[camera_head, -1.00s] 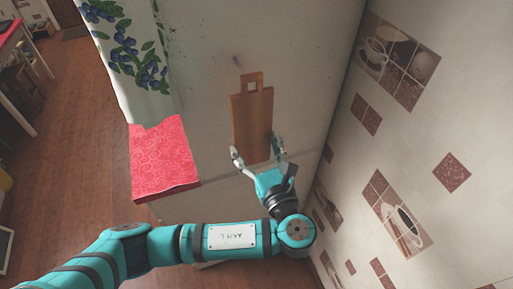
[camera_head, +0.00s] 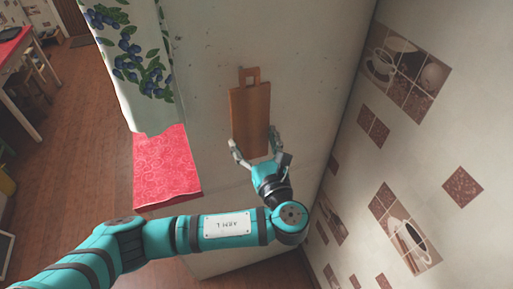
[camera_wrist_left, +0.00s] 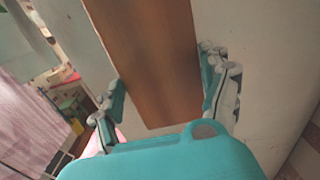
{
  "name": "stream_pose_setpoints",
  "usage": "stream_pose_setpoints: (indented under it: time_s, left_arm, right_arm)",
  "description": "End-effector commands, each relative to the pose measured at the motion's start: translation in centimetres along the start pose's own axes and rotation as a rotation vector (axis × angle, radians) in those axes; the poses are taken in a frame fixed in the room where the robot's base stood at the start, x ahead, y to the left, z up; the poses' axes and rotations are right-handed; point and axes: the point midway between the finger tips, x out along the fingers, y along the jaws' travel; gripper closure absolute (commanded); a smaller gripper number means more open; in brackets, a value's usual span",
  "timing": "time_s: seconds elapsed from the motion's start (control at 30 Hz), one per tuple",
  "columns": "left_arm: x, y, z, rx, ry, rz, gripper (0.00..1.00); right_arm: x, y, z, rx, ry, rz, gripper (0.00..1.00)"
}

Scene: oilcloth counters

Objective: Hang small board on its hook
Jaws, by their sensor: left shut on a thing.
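The small board (camera_head: 250,112) is a brown wooden board with a square opening in its handle at the top. It stands upright, close against the pale panel, handle up. My left gripper (camera_head: 254,143) is shut on the board's lower part, one finger at each side edge. The wrist view shows the board (camera_wrist_left: 155,60) between the two fingers (camera_wrist_left: 163,88) of the same gripper. I cannot make out the hook now; the handle is where it would be seen. Whether the opening is around the hook I cannot tell. My right gripper is not in view.
The pale panel (camera_head: 310,60) behind the board is otherwise bare. A red patterned counter top (camera_head: 165,170) and a blueberry-print cloth (camera_head: 130,50) are at the left. A tiled wall (camera_head: 450,120) stands close on the right. Wooden floor lies open at the far left.

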Motion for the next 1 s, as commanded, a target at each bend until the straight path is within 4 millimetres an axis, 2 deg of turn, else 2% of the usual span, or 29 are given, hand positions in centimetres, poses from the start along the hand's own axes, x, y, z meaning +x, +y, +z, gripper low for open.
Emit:
stream_pose_setpoints:
  time_s: [0.13,0.47,0.7,1.0]
  left_arm:
    - [1.0,0.0,-0.2,-0.001,-0.003,0.002,0.65]
    - [3.0,0.1,-0.5,0.000,-0.003,0.001,0.65]
    - [4.0,0.1,-0.8,0.000,-0.002,0.002,0.65]
    - [4.4,0.0,-1.2,0.000,-0.001,0.001,0.65]
  right_arm:
    - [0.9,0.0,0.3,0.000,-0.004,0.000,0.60]
    - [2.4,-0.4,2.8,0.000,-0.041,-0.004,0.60]
    - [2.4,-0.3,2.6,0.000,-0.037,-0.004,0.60]
    - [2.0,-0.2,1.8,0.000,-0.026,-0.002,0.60]
